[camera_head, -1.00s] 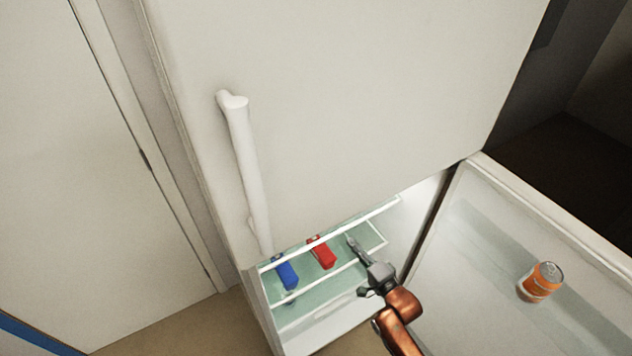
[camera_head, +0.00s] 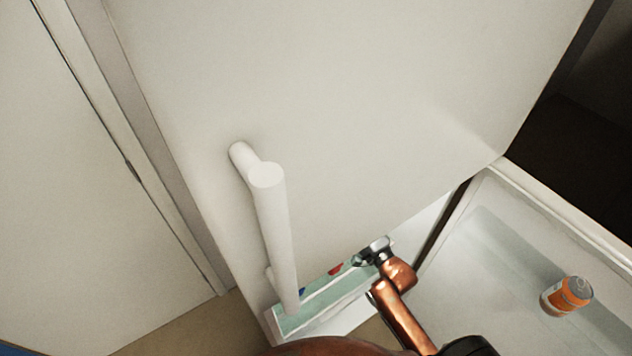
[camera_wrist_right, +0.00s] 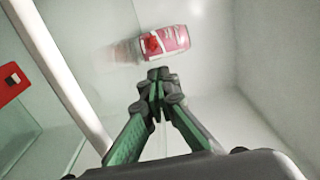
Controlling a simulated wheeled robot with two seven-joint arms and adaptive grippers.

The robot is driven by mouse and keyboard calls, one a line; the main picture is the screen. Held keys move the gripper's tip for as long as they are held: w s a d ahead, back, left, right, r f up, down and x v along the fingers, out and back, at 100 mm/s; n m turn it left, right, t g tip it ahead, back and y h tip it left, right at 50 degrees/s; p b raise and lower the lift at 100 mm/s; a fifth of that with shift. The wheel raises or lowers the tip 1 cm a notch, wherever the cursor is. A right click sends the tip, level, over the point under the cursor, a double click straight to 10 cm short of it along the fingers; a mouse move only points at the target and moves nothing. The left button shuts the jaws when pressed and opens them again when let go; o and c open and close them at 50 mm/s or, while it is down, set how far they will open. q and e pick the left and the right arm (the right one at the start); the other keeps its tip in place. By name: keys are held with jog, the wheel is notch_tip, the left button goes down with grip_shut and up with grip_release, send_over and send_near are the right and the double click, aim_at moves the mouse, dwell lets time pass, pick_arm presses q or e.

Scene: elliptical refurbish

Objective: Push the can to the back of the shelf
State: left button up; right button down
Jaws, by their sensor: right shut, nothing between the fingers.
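A red and white can (camera_wrist_right: 163,44) is in the right wrist view, inside the fridge on a pale shelf surface near a back corner. My right gripper (camera_wrist_right: 158,74) is shut and empty. Its fingertips point at the near side of the can, very close to it; I cannot tell whether they touch. In the head view my right gripper (camera_head: 372,252) reaches in under the upper door, its fingertips hidden. This can is hidden there. The fridge shelf (camera_head: 345,292) shows only in part. My left gripper is not in view.
A red box (camera_wrist_right: 12,84) stands left, beyond a white bar (camera_wrist_right: 68,82); slivers of a red box (camera_head: 335,268) and blue box (camera_head: 302,292) show below the upper door (camera_head: 350,120) with its handle (camera_head: 275,230).

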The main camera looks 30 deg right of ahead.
jog(key=w, duration=0.2)
jog(key=w+a, duration=0.1)
jog(key=w, duration=0.3)
jog(key=shift+w+a+b, duration=0.3)
jog(key=shift+w+b, duration=0.05)
jog(key=shift+b, duration=0.05)
jog(key=w, duration=0.5)
jog(key=shift+w+a+b, duration=0.25)
jog(key=shift+a+b, duration=0.1)
jog(key=shift+b, duration=0.05)
jog(key=shift+w, duration=0.6)
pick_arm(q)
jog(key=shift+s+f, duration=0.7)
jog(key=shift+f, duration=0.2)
pick_arm(e)
jog(key=shift+a, duration=0.1)
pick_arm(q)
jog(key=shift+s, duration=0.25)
pick_arm(e)
jog(key=shift+r, duration=0.1)
